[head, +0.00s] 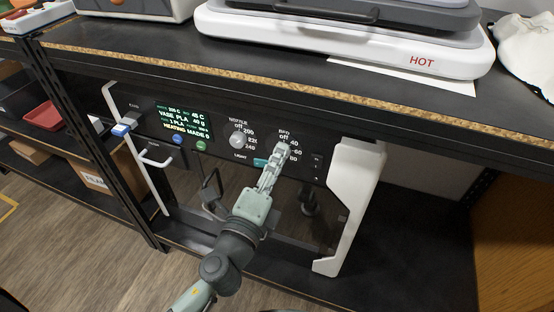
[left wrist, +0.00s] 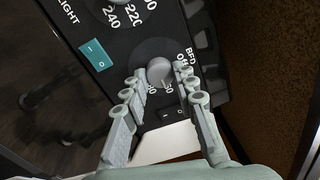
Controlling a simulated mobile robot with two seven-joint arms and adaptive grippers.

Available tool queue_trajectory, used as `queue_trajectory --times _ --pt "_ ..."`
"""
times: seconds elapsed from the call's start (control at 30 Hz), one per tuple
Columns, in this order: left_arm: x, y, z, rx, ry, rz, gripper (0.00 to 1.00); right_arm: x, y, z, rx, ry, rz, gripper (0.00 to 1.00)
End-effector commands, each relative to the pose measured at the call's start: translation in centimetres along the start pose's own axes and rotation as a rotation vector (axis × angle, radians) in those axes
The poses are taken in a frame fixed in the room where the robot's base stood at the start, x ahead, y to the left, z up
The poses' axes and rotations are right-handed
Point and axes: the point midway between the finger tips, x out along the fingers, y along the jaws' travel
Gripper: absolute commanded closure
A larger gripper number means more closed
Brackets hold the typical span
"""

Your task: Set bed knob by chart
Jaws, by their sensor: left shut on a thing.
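The printer's front panel has a bed knob marked off, 40, 60 and 80. In the left wrist view the knob (left wrist: 159,70) is a round grey knob under the BED label. My left gripper (head: 281,150) covers most of it in the head view. In the left wrist view my left gripper (left wrist: 162,76) has its fingers on either side of the knob, shut on it. The pointer direction cannot be made out. No readable chart shows. My right gripper is out of view.
The nozzle knob (head: 237,140) is left of the bed knob, with a teal light switch (head: 260,162) below. A white HOT-marked unit (head: 455,62) rests on the bench (head: 110,36) above, over a white paper (head: 400,77). The bench edge overhangs the panel.

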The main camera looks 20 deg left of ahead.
Motion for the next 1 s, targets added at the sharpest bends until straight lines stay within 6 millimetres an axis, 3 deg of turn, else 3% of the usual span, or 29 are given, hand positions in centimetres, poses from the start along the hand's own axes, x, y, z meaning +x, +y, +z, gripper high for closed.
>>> queue_trajectory --times 0.23,0.27,0.4,0.77,1.0 --pt "0.0 -0.1 -0.1 -0.001 0.004 -0.002 1.00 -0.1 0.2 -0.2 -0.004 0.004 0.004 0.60" --pt "0.0 -0.1 -0.1 -0.002 0.004 -0.002 0.70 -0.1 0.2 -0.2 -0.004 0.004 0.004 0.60" --pt "0.0 0.0 -0.1 -0.002 0.003 -0.001 0.53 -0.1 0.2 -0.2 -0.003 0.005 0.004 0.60" --pt "-0.4 0.1 -0.1 -0.002 0.001 0.001 0.51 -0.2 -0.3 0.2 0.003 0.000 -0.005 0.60" --pt "-4.3 0.2 -0.1 0.001 0.003 0.006 0.51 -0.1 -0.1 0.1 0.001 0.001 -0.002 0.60"
